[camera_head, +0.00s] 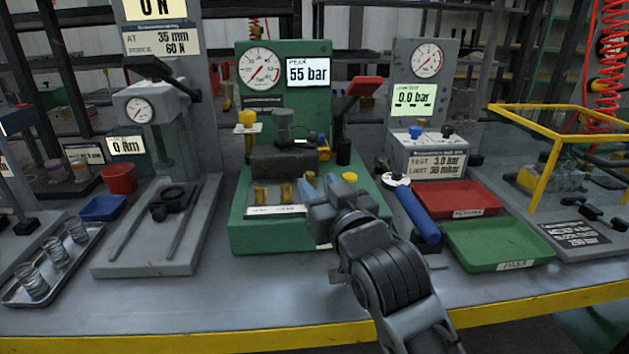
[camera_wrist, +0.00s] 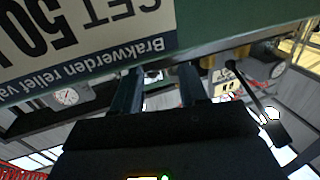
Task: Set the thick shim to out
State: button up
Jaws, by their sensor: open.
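Two small brass-coloured pieces (camera_head: 274,194) stand side by side in a recess at the front of the green valve rig (camera_head: 240,236), above a white label strip. I cannot tell whether either is the thick shim. Brass pieces also show at the upper right of the wrist view (camera_wrist: 241,52). My gripper (camera_head: 319,184) is at the rig's front, just right of the brass pieces, with its two bluish fingers apart. In the wrist view the fingers (camera_wrist: 160,88) are apart with nothing seen between them, close to the green panel. My gripper hides the recess's right part.
A red tray (camera_head: 462,199) and a green tray (camera_head: 497,246) lie to the right, beside a blue-handled tool (camera_head: 417,213). A grey press (camera_head: 155,225) and a tray of springs (camera_head: 52,268) stand left. Bare bench (camera_head: 200,290) lies in front.

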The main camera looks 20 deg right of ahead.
aim_at(312, 177)
jog(key=shift+w+d, duration=0.1)
jog(key=shift+w, duration=1.4)
grip_shut()
